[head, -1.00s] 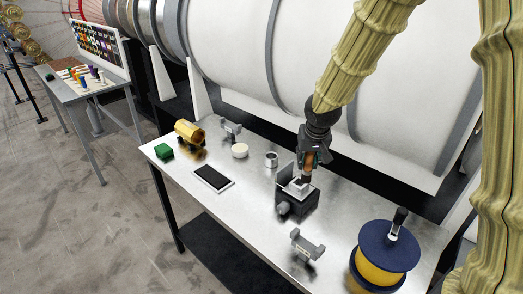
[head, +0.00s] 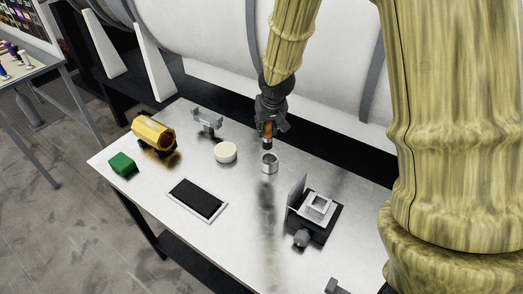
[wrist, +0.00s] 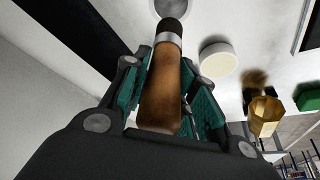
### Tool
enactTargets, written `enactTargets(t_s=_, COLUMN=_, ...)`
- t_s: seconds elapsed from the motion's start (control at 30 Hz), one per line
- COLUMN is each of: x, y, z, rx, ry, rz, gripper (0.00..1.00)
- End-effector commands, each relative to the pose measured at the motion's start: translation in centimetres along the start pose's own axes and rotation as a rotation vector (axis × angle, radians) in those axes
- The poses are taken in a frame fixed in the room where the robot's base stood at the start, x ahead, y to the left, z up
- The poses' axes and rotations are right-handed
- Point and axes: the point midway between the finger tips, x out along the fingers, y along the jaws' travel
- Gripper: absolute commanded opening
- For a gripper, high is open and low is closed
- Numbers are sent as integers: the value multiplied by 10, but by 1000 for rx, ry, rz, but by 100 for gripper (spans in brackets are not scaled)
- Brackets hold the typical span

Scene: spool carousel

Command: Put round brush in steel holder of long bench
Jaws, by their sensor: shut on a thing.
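My gripper (head: 268,124) is shut on the round brush (head: 267,142), which has a brown wooden handle, a pale metal band and a dark tip. In the wrist view the brush (wrist: 161,90) lies between the green-padded fingers, its dark end pointing away from my gripper. The steel holder (head: 269,163), a small open cylinder, stands on the long bench (head: 240,235) just below the brush tip. In the head view a small gap seems to show between tip and holder. In the wrist view the holder (wrist: 168,8) is partly hidden behind the brush tip.
A white round disc (head: 225,152) stands left of the holder, with a grey bracket (head: 207,122) behind it. A black pad (head: 197,199), a gold hexagonal piece (head: 153,133) and a green block (head: 122,163) lie further left. A black box fixture (head: 315,213) stands to the right.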

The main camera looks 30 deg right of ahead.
Motion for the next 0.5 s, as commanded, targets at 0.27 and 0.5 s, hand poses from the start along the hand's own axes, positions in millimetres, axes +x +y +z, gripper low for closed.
enactTargets(t_s=0.27, x=38, y=4, z=9, rx=4, ry=-11, rz=7, gripper=4)
enactTargets(t_s=0.5, x=55, y=0, z=9, rx=2, ry=-14, rz=5, gripper=4)
